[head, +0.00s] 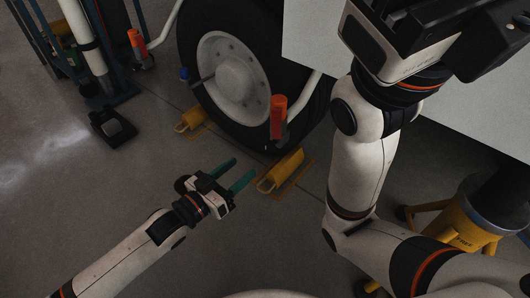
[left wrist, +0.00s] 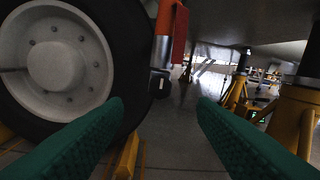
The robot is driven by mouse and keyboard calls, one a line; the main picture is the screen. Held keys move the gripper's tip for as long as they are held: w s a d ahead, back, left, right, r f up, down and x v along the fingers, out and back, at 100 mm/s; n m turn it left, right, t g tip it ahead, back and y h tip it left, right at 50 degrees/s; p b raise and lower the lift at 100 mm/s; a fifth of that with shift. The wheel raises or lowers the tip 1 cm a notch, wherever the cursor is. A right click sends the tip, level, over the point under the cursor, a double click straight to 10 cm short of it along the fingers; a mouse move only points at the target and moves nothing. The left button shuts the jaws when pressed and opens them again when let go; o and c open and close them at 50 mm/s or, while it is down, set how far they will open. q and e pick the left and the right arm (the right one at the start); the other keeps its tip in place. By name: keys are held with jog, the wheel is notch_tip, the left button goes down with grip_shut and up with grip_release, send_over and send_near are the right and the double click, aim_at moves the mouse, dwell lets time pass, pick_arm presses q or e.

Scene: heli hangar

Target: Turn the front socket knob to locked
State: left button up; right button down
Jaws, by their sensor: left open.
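My left gripper (head: 244,167) is open and empty, with two green fingers above the floor in front of the big wheel. In the left wrist view its fingers (left wrist: 160,105) point forward, apart. Beyond them an orange-red sleeve (left wrist: 180,35) sits on a pale leg, with a dark block (left wrist: 160,83) bearing a small pale mark beside it. The sleeve also shows in the head view (head: 278,116), beyond the left gripper. I cannot tell which part is the front socket knob or how it is turned. My right arm reaches up at right; its fingers are not visible.
The large wheel (head: 232,78) stands between yellow chocks (head: 282,170). A second orange sleeve (head: 136,38) is at upper left, near a blue frame. A yellow stand (head: 465,222) is at lower right. Open floor lies at left.

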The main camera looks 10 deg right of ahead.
aim_at(265, 149)
pick_arm(q)
jog(key=b+x, duration=0.2)
jog(key=x, duration=0.2)
jog(key=b+x, duration=0.2)
jog(key=x, duration=0.1)
jog(key=shift+w+d+f, duration=0.2)
jog(key=shift+d+f, duration=0.05)
jog(key=shift+d, duration=0.1)
jog(key=shift+w+d+r, duration=0.15)
jog(key=shift+w+d, duration=0.2)
jog(key=shift+d, duration=0.1)
